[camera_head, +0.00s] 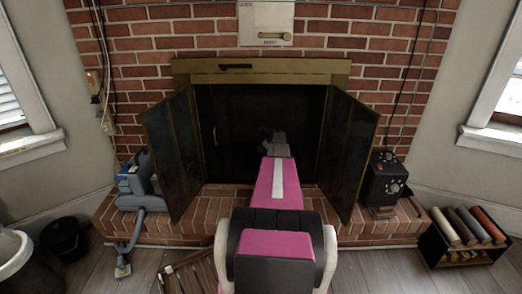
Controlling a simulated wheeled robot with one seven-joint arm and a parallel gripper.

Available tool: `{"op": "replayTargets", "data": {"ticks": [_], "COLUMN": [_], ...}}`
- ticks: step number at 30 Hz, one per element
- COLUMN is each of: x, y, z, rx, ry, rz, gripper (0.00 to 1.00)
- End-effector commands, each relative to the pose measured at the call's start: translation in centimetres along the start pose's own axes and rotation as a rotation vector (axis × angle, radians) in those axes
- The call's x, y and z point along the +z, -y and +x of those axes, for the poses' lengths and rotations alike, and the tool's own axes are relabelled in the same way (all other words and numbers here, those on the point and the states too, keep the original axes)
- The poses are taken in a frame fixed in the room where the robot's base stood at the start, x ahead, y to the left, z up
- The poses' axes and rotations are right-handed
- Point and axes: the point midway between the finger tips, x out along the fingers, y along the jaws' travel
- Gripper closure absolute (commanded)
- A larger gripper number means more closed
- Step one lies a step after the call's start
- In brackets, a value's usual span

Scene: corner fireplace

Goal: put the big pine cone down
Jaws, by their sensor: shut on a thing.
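My gripper (277,137) is at the far end of my pink and black arm, in front of the dark fireplace opening (235,125). It points away from me and is shut on the big pine cone. The cone itself cannot be made out; the gripper and the dark firebox behind hide it. The gripper is above the brick hearth (212,202). How deep it is in the opening is hard to tell.
Fireplace doors stand open at left (173,150) and right (349,150). A grey-blue device (140,185) and a black box with dials (385,180) sit on the hearth's ends. A rack of rolls (465,240) is at right, buckets (65,238) at left.

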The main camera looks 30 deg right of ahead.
Motion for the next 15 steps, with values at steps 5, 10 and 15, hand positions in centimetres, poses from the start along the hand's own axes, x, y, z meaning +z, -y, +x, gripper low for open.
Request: {"op": "replayTargets", "data": {"ticks": [5,10,15], "x": [-0.50,-0.52,-0.64], "y": [0.01,0.00,0.01], "z": [0.54,0.57,0.69], "rx": [-0.001,-0.001,-0.001], "ry": [0.001,0.000,0.000], "rz": [0.000,0.000,0.000], "gripper": [0.67,0.67,0.14]}}
